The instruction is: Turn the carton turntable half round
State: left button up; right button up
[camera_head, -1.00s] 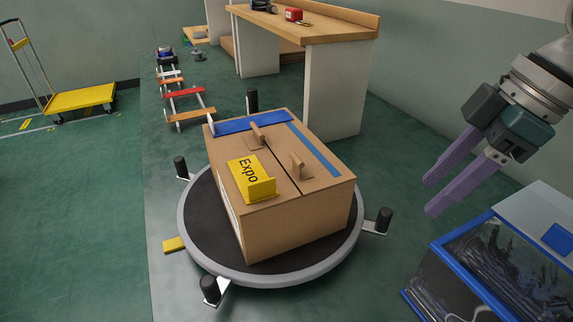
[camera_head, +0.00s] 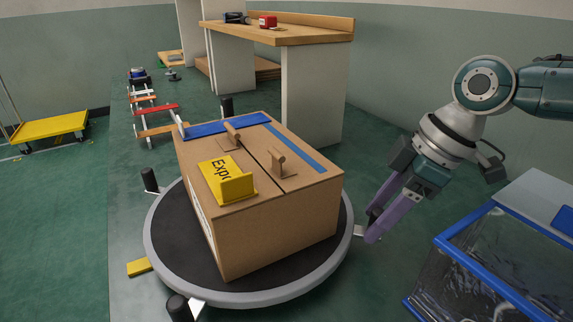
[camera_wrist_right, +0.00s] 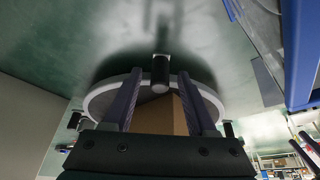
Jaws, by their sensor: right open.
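The turntable (camera_head: 163,256) is a round dark disc with a grey rim, low over the floor. Black upright posts stand out around its rim, one at the left (camera_head: 149,180), one at the back (camera_head: 227,107) and one at the front (camera_head: 178,306). A large brown carton (camera_head: 275,228) sits on it, with a yellow "Expo" holder (camera_head: 228,181) on top. My right gripper (camera_head: 371,226) is open at the rim's right side. In the right wrist view a post (camera_wrist_right: 160,74) shows between the open fingertips; contact cannot be told. My left gripper is out of view.
A blue-edged clear bin (camera_head: 455,280) stands at the lower right, close to my right arm. A wooden workbench (camera_head: 285,35) is behind the carton. A yellow cart (camera_head: 50,128) is at the far left. A yellow tab (camera_head: 139,267) lies by the rim's left.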

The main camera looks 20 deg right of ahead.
jog(key=shift+c, duration=0.3)
grip_shut()
dwell(1.1)
